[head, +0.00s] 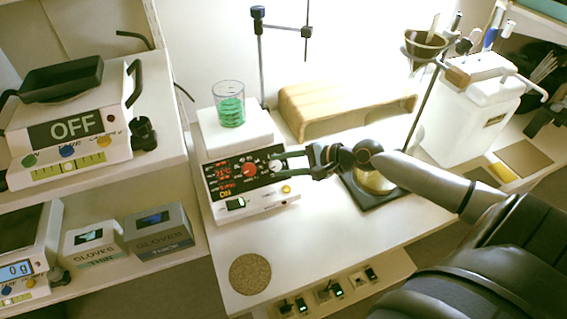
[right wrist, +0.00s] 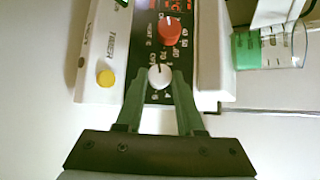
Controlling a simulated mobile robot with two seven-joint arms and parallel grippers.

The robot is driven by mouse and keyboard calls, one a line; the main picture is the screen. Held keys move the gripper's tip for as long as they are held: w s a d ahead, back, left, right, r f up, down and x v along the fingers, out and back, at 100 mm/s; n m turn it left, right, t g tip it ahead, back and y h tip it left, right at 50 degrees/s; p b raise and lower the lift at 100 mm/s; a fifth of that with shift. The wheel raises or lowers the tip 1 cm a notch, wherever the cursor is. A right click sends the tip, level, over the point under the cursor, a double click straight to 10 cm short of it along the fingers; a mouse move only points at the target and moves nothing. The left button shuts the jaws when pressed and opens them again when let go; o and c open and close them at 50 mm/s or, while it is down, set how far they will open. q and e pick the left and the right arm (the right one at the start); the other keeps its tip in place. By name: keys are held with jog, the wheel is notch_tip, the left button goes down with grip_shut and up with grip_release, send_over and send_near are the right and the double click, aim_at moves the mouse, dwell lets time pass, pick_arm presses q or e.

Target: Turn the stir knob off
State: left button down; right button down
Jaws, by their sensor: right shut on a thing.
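The hotplate stirrer (head: 222,209) stands on the white table with a dark control panel facing forward and lit red digits. Its white stir knob (right wrist: 160,76) sits at the right part of the panel, beside a red knob (head: 249,169); the red knob also shows in the right wrist view (right wrist: 170,32). My right gripper (right wrist: 161,82) has its two green-grey fingers on either side of the white knob, closed on it. In the head view my right gripper (head: 281,164) reaches the panel from the right. My left gripper is out of view.
A beaker of green liquid (head: 230,110) stands on the stirrer's plate. A yellow button (right wrist: 105,78) is near the knob. A stand with a dish (head: 378,182) is behind my right arm. A round cork mat (head: 250,274) lies at the table's front.

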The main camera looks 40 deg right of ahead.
jog(key=c, duration=0.5)
grip_release()
pick_arm(q)
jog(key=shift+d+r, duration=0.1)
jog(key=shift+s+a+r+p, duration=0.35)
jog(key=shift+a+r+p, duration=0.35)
jog(key=shift+p, duration=0.5)
pick_arm(e)
jog(key=v, duration=1.2)
jog(key=shift+s+d+r, duration=0.15)
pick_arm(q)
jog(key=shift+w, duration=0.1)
